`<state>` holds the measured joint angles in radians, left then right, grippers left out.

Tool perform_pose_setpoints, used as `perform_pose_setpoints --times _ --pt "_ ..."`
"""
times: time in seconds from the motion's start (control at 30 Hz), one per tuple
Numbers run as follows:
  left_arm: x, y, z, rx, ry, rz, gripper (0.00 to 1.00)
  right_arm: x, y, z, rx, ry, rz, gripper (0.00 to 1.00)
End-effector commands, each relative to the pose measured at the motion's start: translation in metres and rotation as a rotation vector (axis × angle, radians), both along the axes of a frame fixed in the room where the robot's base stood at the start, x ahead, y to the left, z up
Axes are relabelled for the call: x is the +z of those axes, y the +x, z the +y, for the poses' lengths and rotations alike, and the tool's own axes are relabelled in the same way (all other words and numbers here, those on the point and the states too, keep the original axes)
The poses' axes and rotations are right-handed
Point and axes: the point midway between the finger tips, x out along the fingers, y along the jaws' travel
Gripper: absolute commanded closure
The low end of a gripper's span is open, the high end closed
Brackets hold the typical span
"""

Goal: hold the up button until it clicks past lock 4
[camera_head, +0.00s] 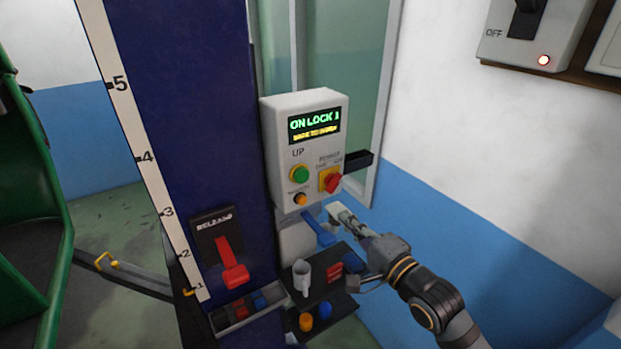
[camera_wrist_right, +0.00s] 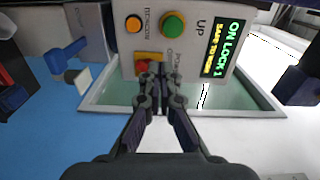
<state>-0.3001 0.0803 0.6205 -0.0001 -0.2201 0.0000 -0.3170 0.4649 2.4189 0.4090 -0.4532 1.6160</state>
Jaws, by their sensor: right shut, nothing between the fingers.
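The control box (camera_head: 278,150) is mounted on the blue column, and its display (camera_head: 314,124) reads "ON LOCK 1" with a yellow line under it. The green up button (camera_head: 299,174) sits under the word "UP"; it also shows in the right wrist view (camera_wrist_right: 173,25). My right gripper (camera_head: 340,213) is shut and empty, at the lower right of the box and apart from the green button. In the wrist view its closed fingertips (camera_wrist_right: 160,75) point towards the panel, beside the red knob. My left gripper is not in view.
An orange button (camera_head: 300,199) and a red knob on a yellow plate (camera_head: 331,181) share the panel. A red lever (camera_head: 232,262) is on the column. A numbered scale (camera_head: 137,130) runs up the column.

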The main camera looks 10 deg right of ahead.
Motion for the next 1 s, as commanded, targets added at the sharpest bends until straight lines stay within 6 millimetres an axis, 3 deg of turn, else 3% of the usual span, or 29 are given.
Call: perform_pose_setpoints --times 0.13,0.43,0.53,0.73,1.0 --pt "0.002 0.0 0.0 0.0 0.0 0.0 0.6 0.019 -0.008 0.008 0.024 0.037 -0.014 1.0" --pt "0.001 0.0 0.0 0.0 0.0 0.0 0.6 0.018 -0.008 0.009 0.024 0.039 -0.015 1.0" --pt "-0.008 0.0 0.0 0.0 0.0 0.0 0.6 0.015 -0.003 0.009 0.019 0.042 -0.016 1.0" --pt "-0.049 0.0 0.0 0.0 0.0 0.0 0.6 0.011 0.016 0.017 0.022 0.046 -0.024 1.0" --pt "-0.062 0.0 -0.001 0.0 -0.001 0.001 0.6 0.019 0.06 0.035 0.024 0.047 -0.018 1.0"
